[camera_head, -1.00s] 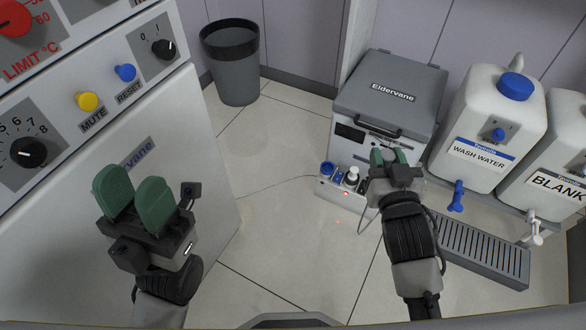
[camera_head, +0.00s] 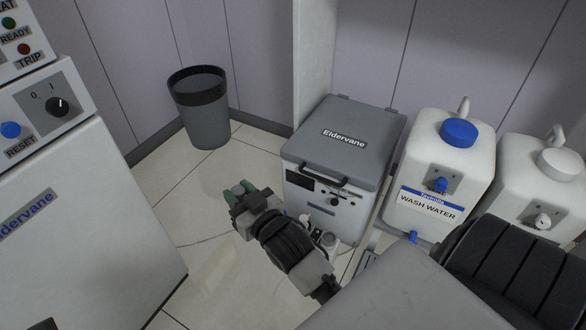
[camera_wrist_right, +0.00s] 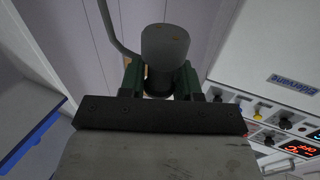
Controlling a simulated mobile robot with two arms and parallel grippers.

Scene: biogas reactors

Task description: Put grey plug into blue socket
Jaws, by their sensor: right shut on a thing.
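My right gripper (camera_head: 240,192), with green fingers, is over the floor just left of the grey-lidded Eldervane box. In the right wrist view, its fingers (camera_wrist_right: 162,80) are shut on the grey plug (camera_wrist_right: 166,45), a grey cylinder with a cable running up from its left side. In the head view the plug is too small to make out. The blue socket is not visible; my right arm covers most of the socket strip (camera_head: 329,239) in front of the box. Only a small dark tip, probably my left gripper (camera_head: 43,324), shows at the bottom left edge.
The Eldervane box (camera_head: 345,145) stands against the wall. A wash water canister (camera_head: 440,165) and another white canister (camera_head: 545,185) are to its right. A large white cabinet (camera_head: 80,220) is at left, a dark bin (camera_head: 203,115) at the back. Floor between them is open.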

